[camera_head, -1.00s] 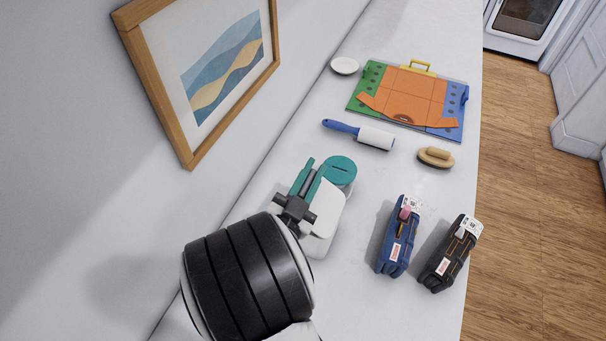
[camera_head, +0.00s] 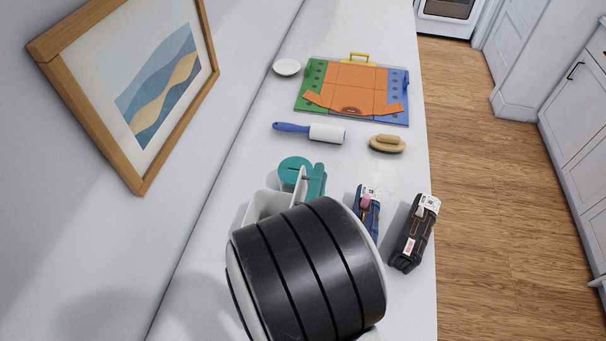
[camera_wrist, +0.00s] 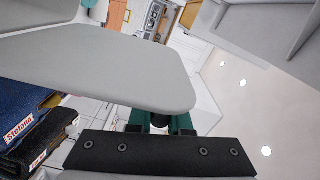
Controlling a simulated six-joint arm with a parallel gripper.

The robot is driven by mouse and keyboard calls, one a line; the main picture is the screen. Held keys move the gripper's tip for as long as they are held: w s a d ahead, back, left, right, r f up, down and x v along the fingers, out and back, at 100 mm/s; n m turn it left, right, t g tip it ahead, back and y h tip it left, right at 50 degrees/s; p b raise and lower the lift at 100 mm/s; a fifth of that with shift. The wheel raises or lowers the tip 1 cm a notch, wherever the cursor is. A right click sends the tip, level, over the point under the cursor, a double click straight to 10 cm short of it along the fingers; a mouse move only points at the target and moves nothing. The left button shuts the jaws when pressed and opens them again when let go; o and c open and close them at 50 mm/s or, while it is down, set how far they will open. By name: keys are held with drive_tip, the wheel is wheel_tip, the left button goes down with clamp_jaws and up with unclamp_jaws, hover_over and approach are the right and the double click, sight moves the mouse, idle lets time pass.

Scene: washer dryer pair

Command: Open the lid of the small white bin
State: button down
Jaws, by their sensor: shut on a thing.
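The small white bin (camera_head: 262,206) stands on the counter near the wall, partly hidden behind my arm. Its top appears open. Its white lid (camera_head: 299,184) stands raised on edge at the bin's right side. It also shows as a broad pale panel across the wrist view (camera_wrist: 120,65). My gripper (camera_head: 315,182) has teal fingers at the raised lid and is shut on its edge. The fingers also show in the wrist view (camera_wrist: 160,122), below the panel. The finger contact is mostly hidden.
A teal-lidded round container (camera_head: 294,168) stands just behind the bin. A blue pencil case (camera_head: 368,212) and a black one (camera_head: 414,235) lie to the right. A lint roller (camera_head: 326,133), brush (camera_head: 387,143), white dish (camera_head: 287,67) and coloured board (camera_head: 352,90) lie farther back.

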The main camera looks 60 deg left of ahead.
drive_tip(key=shift+w+d+f+m, duration=0.4)
drive_tip(key=shift+w+d+m, duration=0.2)
drive_tip(key=shift+m, duration=0.05)
drive_tip(key=shift+w+d+f+m, duration=0.4)
drive_tip(key=shift+w+d+m, duration=0.15)
drive_tip(key=shift+d+m, duration=0.1)
drive_tip(key=shift+f, duration=0.1)
drive_tip(key=c, duration=0.8)
unclamp_jaws()
drive_tip(key=shift+c, duration=0.2)
